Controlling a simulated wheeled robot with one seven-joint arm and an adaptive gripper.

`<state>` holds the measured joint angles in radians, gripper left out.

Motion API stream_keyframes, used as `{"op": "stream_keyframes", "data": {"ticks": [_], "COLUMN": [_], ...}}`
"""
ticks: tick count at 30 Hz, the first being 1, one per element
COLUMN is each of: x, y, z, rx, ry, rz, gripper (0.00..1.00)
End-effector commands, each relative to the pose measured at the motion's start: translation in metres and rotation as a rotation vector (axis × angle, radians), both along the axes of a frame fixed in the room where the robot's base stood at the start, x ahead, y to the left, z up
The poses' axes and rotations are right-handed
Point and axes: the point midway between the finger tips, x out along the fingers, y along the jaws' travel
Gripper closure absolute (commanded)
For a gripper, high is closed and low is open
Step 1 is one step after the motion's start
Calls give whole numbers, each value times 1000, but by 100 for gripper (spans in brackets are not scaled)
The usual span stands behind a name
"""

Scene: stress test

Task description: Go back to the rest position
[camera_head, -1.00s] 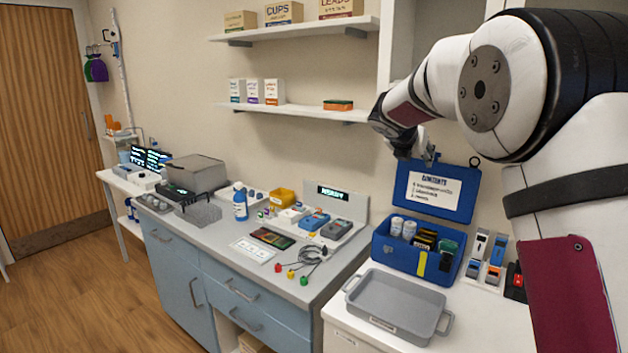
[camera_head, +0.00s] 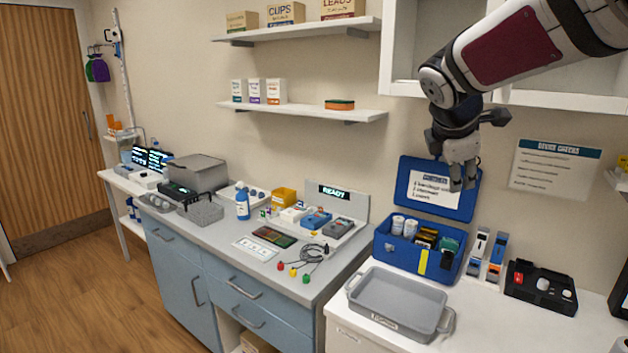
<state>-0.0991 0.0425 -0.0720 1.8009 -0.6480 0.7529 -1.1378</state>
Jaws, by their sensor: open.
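My gripper (camera_head: 462,178) hangs fingers down from my arm at the upper right, in front of the raised lid (camera_head: 437,189) of the blue case. It covers part of the label on the lid. Its fingers are apart and I see nothing between them. The open blue case (camera_head: 401,249) stands below on the white counter and holds white bottles and other small items. My gripper is above the case's contents and clear of them.
A grey tray (camera_head: 393,275) lies in front of the case. A black holder (camera_head: 541,288) stands to the right. A wall cabinet (camera_head: 575,102) is close behind my arm. Shelves (camera_head: 303,109) are to the left, above a workbench (camera_head: 215,240) with devices and cables. The floor at left is clear.

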Motion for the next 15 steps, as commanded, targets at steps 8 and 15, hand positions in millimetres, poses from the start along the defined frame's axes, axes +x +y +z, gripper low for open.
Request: {"op": "stream_keyframes", "data": {"ticks": [8,15], "x": [-148,-259], "y": [21,52], "z": [-19,-61], "rx": [503,873], "ry": [-116,-161], "rz": [-479,-907], "gripper": [56,56]}}
